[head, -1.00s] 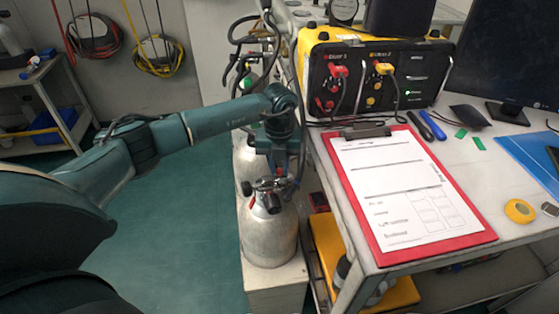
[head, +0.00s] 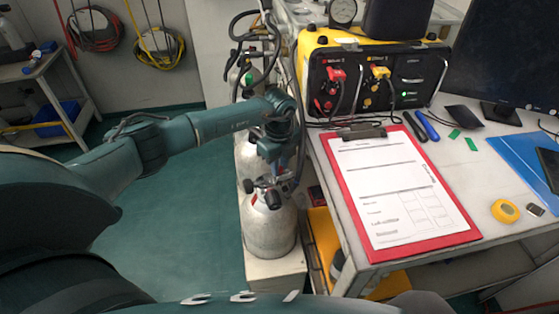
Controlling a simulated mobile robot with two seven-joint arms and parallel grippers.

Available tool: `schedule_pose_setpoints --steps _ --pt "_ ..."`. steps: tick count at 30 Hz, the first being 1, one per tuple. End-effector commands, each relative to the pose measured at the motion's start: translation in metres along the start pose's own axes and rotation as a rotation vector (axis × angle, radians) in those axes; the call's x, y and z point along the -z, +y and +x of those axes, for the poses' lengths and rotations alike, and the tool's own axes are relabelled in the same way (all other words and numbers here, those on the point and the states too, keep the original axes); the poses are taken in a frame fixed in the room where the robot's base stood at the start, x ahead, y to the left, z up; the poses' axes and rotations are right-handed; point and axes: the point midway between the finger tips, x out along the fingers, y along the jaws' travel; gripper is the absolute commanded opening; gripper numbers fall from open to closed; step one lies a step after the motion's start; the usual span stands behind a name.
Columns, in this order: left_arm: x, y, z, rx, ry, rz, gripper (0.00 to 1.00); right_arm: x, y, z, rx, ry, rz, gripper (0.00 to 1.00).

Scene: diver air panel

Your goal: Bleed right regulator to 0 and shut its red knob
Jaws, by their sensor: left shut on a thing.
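A silver cylinder (head: 268,232) stands upright on a light block left of the table. On its neck sits a metal and black valve and regulator assembly (head: 273,200) with small red parts. My left gripper (head: 266,179) reaches down over this neck from above. It is shut on a part of the regulator there; the fingers and the exact part held are too small and covered to make out. A second silver cylinder (head: 245,152) stands just behind, partly hidden by my arm. I cannot read any pressure on the regulator. My right gripper is out of view.
The table to the right carries a red clipboard (head: 405,190), a yellow and black air panel (head: 372,75), markers (head: 427,125), a yellow tape roll (head: 505,211) and a monitor (head: 510,50). Hoses run behind the cylinders. Open green floor (head: 180,225) lies to the left.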

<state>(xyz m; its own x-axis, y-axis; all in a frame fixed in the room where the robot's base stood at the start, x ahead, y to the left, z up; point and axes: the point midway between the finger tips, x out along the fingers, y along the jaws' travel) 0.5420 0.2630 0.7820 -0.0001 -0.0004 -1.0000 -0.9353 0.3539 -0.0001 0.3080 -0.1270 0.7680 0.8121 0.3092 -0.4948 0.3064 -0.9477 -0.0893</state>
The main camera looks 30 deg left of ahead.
Motion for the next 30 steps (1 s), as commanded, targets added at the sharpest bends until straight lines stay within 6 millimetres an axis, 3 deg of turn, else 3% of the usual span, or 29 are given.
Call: schedule_pose_setpoints --steps 19,20,27,30 --pt "0.0001 -0.0003 -0.0007 0.001 0.000 -0.048 0.00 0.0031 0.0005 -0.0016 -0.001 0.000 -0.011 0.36" --pt "0.0001 -0.0003 -0.0007 0.001 0.000 -0.048 0.21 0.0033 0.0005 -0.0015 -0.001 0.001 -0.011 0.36" --pt "0.0000 -0.0001 -0.0004 0.000 0.000 -0.048 0.41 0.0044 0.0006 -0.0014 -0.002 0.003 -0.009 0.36" --pt "0.0000 0.0000 -0.0003 0.000 0.000 -0.047 0.41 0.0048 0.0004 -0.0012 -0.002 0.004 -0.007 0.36"
